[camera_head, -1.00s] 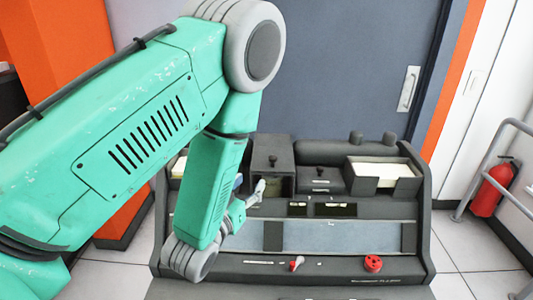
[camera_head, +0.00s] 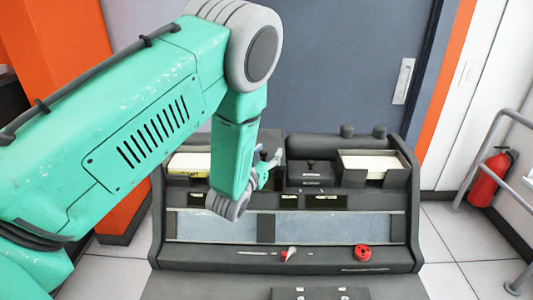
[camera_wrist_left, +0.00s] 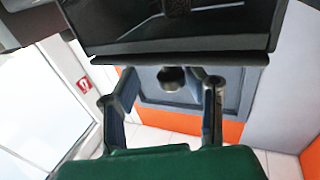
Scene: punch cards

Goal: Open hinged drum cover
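The grey punch-card machine (camera_head: 290,257) stands ahead of me in the head view. At its upper middle, a dark box-like cover (camera_head: 272,142) shows partly behind my left arm; its front and knob are hidden there. My left gripper (camera_head: 271,165) is at this cover's front, partly hidden by my wrist. In the left wrist view my left gripper (camera_wrist_left: 170,88) has its fingers spread apart. A dark panel (camera_wrist_left: 175,30) with a straight rim lies just above the fingers. A dark round piece (camera_wrist_left: 172,75) shows between them; I cannot tell what it belongs to. My right gripper is out of view.
A closed dark box with a knob (camera_head: 311,172) and a card tray (camera_head: 395,178) stand right of the cover. Another card stack (camera_head: 188,162) is at the left. A red knob (camera_head: 363,252) is on the front panel. A fire extinguisher (camera_head: 489,178) and railing are at right.

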